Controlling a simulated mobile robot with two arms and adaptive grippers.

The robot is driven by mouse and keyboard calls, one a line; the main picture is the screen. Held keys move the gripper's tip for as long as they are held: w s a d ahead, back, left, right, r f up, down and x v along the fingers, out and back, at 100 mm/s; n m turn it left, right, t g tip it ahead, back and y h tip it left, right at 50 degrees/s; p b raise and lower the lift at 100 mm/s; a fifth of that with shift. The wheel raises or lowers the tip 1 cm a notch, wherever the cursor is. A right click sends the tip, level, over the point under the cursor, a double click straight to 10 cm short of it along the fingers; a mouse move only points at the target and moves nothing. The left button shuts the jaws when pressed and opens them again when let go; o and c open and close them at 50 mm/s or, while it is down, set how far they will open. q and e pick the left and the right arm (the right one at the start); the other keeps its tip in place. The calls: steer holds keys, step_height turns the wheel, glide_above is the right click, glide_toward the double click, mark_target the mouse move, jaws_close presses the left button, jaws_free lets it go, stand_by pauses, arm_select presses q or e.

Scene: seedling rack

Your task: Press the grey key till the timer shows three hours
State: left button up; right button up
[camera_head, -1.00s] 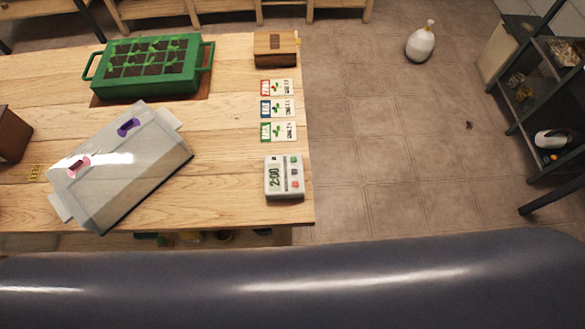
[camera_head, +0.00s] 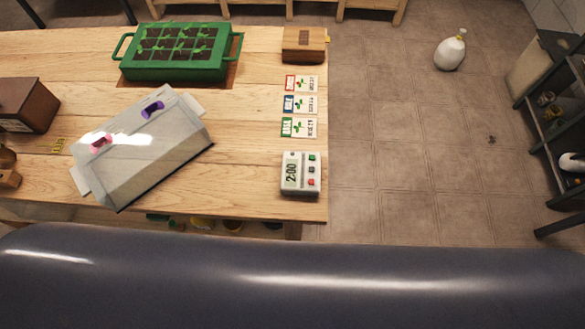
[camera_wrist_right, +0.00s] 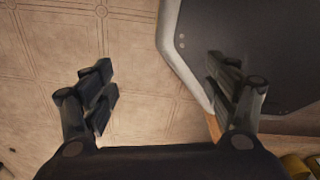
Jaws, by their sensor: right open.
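The timer (camera_head: 300,174) is a pale box with a greenish display reading 2:00. It lies on the wooden table (camera_head: 240,200) near its right front corner. Buttons run along its right side: a green one at the top, a red one lower down and a greyish one (camera_head: 312,169) between them, too small to make out well. My right gripper (camera_wrist_right: 165,90) is open and empty in the right wrist view, over the tiled floor and beside a dark panel with a pale edge. No gripper shows in the head view, and the timer is not in the right wrist view.
Three seed cards (camera_head: 299,104) lie behind the timer, with a wooden box (camera_head: 303,45) beyond. A green seedling tray (camera_head: 175,72) stands at the back. A grey translucent cover (camera_head: 145,160) lies left of the timer.

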stand_by(0.3)
jaws_close()
steer(key=shift+d, duration=0.1)
stand_by(1.3)
